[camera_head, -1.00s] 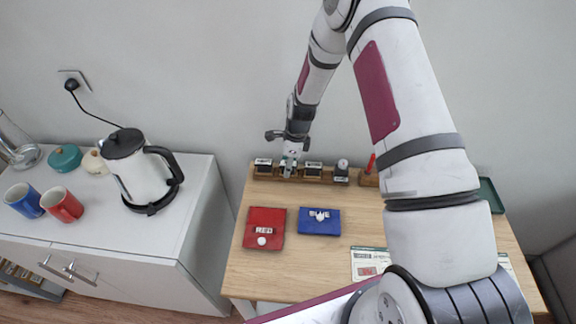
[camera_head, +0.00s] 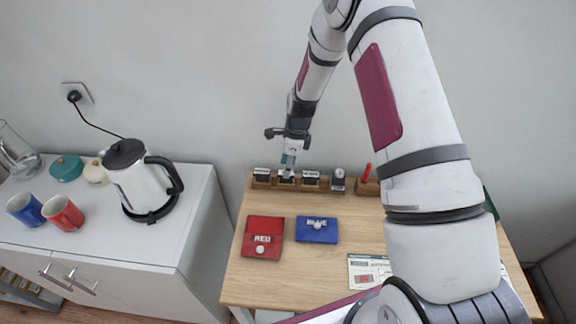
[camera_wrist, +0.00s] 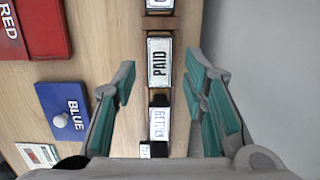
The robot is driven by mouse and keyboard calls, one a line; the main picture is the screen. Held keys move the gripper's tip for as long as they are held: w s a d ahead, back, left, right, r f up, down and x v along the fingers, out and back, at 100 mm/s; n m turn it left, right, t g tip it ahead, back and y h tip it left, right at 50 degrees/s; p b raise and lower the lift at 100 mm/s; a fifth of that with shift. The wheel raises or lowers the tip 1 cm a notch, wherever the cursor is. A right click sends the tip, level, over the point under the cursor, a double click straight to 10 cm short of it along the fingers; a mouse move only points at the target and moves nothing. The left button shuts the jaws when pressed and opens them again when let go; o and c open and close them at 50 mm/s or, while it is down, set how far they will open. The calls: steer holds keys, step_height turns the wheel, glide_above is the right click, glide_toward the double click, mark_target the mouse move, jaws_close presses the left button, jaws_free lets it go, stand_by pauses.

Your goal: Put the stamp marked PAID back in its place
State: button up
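The stamp marked PAID (camera_wrist: 160,62) stands label up in a place of the wooden rack (camera_wrist: 162,24), between two other stamps. In the head view this PAID stamp (camera_head: 287,177) is second from the left, just under my gripper, which partly covers it. My gripper (camera_wrist: 163,82) is open, with teal-padded fingers spread on either side of the rack line and nothing held between them. In the head view my gripper (camera_head: 289,166) points down above the rack.
A RETURN stamp (camera_wrist: 159,124) sits beside PAID in the rack. A red pad (camera_head: 263,238) and a blue pad (camera_head: 317,230) lie in front. A printed sheet (camera_head: 368,270) lies further right. A kettle (camera_head: 140,185) and two mugs stand on the white cabinet.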

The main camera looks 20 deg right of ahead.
steer(key=shift+o, duration=1)
steer(key=s+r+n+t, duration=0.1)
steer(key=s+r+n, duration=0.2)
steer(key=r, duration=1)
steer(key=s+r+n, duration=0.3)
steer(key=r, duration=0.9)
steer(key=s+r+n+t, duration=0.1)
steer(key=s+r+n, duration=0.4)
steer(key=s, duration=0.3)
steer(key=s+r+n+t+h, duration=0.1)
steer(key=s+r+n, duration=0.4)
steer(key=s, duration=0.4)
steer(key=s+r+n+t, duration=0.1)
steer(key=s+r+n, duration=0.4)
steer(key=s, duration=0.3)
steer(key=shift+s+a+n+t+h, duration=0.3)
steer(key=shift+n+t, duration=0.1)
steer(key=shift+n, duration=0.4)
